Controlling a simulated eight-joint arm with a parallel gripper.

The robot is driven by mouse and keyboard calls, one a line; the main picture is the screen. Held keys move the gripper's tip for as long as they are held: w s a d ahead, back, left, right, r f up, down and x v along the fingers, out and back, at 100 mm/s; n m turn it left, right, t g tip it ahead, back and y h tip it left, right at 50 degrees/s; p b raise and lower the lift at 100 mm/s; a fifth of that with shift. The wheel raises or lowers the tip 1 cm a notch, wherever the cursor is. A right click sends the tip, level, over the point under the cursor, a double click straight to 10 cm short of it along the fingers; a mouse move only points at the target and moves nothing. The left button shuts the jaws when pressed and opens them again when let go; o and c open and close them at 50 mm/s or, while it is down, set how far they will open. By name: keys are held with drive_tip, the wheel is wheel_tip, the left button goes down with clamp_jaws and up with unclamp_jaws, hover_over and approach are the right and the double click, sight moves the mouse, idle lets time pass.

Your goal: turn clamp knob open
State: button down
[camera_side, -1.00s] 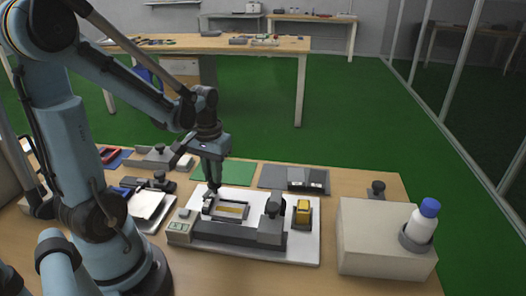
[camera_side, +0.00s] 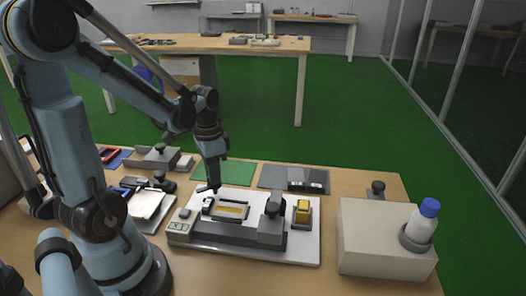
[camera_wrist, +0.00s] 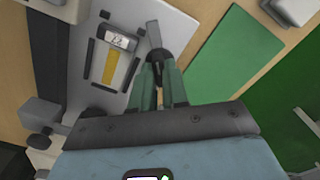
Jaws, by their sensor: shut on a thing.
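My gripper (camera_side: 212,184) is above the back left part of the light fixture plate (camera_side: 306,249). In the wrist view my gripper (camera_wrist: 158,58) is shut, with a narrow grey bar (camera_wrist: 154,34) sticking out past its fingertips. The bar shows dark in the side view (camera_side: 202,190); I cannot tell whether it joins the fixture. A black knob (camera_side: 275,204), seemingly the clamp knob, stands upright on a grey block at the fixture's right end, apart from my gripper. The knob area also shows in the wrist view (camera_wrist: 40,140). A framed slot with a yellow strip (camera_side: 231,211) lies between.
A beige box (camera_side: 370,250) with a blue-capped bottle (camera_side: 422,222) is farther right. A green mat (camera_side: 225,171) lies behind the fixture. Other clamps (camera_side: 157,158) stand at the left.

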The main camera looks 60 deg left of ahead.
drive_tip(key=m, duration=0.3)
drive_tip(key=shift+m, duration=2.2)
drive_tip(key=c, duration=1.3)
unclamp_jaws()
drive_tip(key=shift+r, duration=2.25)
drive_tip(key=shift+d, duration=0.1)
drive_tip(key=w+d+r+n+t, duration=0.1)
drive_tip(key=d+r+n+t, duration=0.1)
drive_tip(key=d, duration=0.5)
drive_tip(key=w+d+r+n+t, duration=0.2)
drive_tip(key=d+n+t, duration=0.3)
drive_tip(key=d+n, duration=0.2)
drive_tip(key=shift+r, duration=0.15)
